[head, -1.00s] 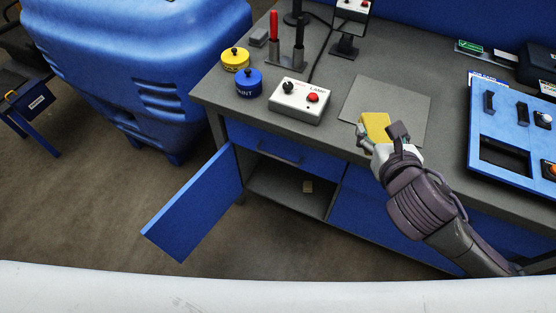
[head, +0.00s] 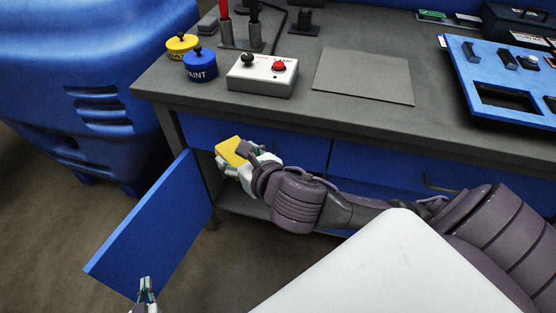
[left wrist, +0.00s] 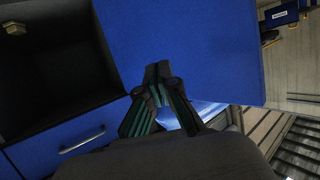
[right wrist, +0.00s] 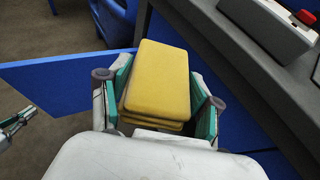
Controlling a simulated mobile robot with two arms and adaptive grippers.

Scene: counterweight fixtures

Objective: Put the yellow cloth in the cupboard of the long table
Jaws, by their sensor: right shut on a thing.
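The yellow cloth (head: 230,150) is a folded, layered block in my right gripper (head: 243,160), in front of the upper part of the cupboard opening. In the right wrist view the cloth (right wrist: 158,80) sits between the green finger pads. The cupboard (head: 240,205) of the long table (head: 370,115) is open, its blue door (head: 155,225) swung out to the left. The left wrist view shows its dark interior (left wrist: 50,65). My left gripper (head: 147,282) is low by the door's lower outer edge; its fingertips (left wrist: 160,78) are together and hold nothing visible.
On the tabletop are a yellow pot (head: 182,45), a blue paint pot (head: 200,66), a lamp box (head: 263,76), a grey mat (head: 363,76) and a blue panel (head: 500,80). A small beige block (left wrist: 15,28) lies in the cupboard. A large blue bin (head: 75,90) stands left.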

